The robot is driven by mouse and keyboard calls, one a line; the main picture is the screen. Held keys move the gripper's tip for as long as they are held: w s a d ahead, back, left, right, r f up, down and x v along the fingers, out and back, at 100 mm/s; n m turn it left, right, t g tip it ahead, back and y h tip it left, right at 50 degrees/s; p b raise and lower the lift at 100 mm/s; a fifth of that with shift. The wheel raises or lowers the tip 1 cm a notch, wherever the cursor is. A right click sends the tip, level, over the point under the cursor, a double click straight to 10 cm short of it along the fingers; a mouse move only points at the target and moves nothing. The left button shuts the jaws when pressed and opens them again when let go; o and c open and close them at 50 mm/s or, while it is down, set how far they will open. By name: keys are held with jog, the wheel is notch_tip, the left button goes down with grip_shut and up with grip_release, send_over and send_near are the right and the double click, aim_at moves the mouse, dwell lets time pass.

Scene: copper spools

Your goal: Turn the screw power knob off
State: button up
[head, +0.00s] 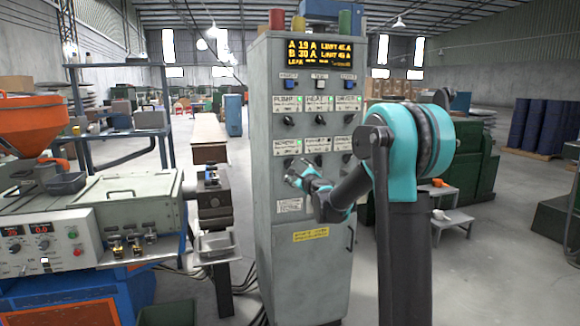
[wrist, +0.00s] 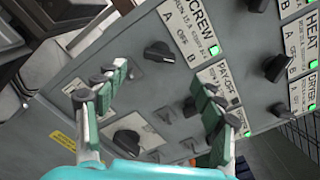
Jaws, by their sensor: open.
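The screw power knob (wrist: 157,52) is a dark rotary knob below the SCREW label (wrist: 190,25) on a grey cabinet (head: 285,240). The label carries the marks A, OFF and B, and a green lamp is lit at its end. I cannot tell for sure which mark the knob points to. In the head view the knob (head: 288,162) is in the lower left of the knob rows. My gripper (wrist: 152,95) is open and empty, its fingers spread in front of the panel. The screw knob shows beyond the fingertips, apart from them. In the head view my gripper (head: 297,174) is just below it.
The pay-off knob (wrist: 190,107) is close to the right finger, partly hidden. The heat knob (wrist: 275,68) is farther right. Another dark knob (wrist: 127,140) shows between the fingers. A machine with an orange hopper (head: 32,118) stands to the left of the cabinet.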

aim_at(289, 165)
jog(key=x, duration=0.9)
jog(key=shift+w, duration=0.1)
jog(key=c, duration=1.2)
jog(key=shift+o, duration=0.2)
jog(key=shift+n, duration=0.4)
jog(key=n, duration=0.3)
jog(key=shift+a, duration=0.1)
jog(key=shift+f+n, duration=0.1)
jog(key=shift+n, duration=2.4)
